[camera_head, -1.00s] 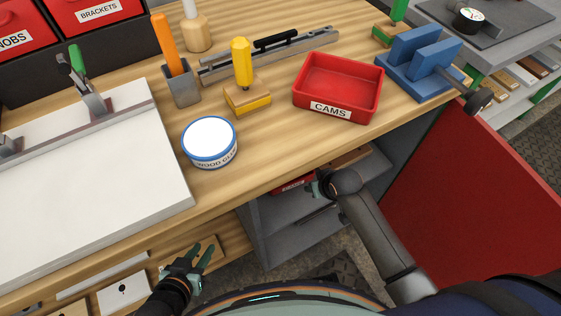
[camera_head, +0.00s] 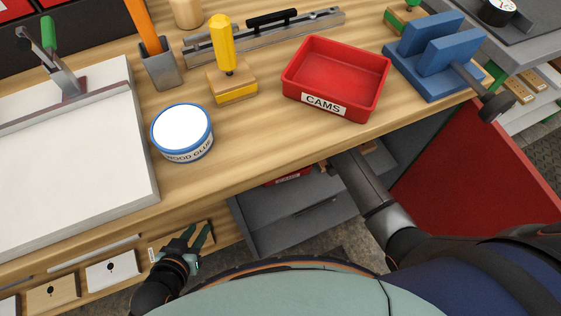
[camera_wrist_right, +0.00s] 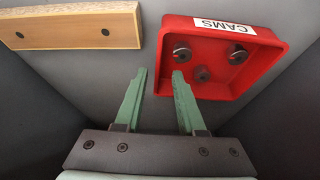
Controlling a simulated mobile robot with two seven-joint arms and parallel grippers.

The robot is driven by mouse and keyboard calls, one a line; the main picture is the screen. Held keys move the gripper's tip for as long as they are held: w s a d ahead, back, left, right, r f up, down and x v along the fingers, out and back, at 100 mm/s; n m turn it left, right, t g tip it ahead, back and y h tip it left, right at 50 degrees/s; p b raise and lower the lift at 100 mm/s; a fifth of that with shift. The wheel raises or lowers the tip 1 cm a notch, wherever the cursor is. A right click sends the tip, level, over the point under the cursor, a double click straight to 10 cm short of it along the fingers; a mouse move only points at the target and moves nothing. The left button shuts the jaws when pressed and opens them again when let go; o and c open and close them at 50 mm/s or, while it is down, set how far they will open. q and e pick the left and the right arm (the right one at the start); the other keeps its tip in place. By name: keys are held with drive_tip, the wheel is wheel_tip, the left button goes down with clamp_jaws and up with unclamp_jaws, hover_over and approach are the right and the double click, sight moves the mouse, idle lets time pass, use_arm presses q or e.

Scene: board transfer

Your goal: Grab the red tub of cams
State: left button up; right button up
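In the right wrist view, a red tub labelled CAMS (camera_wrist_right: 268,62) holds several dark round parts and sits on a grey surface. In the head view, a bit of red (camera_head: 288,177) shows in the cabinet under the bench. Another red CAMS tub (camera_head: 337,78) stands on the bench top and looks empty. My right gripper (camera_wrist_right: 159,71) is open and empty, its fingers just short of the tub's near left side; the bench edge mostly hides it in the head view. My left gripper (camera_head: 197,231) is apparently open and empty, low in front of the bench.
A wooden block (camera_wrist_right: 75,28) lies left of the tub in the cabinet. The bench edge overhangs my right forearm, and a red door panel (camera_head: 470,175) stands open at right. A glue tin (camera_head: 182,132) and a blue fixture (camera_head: 435,60) are on the bench.

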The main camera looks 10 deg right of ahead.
drive_tip(key=b+x, duration=0.1)
drive_tip(key=x, duration=0.3)
drive_tip(key=shift+b, duration=0.4)
drive_tip(key=shift+w+f, duration=0.15)
drive_tip(key=c, duration=0.6)
clamp_jaws()
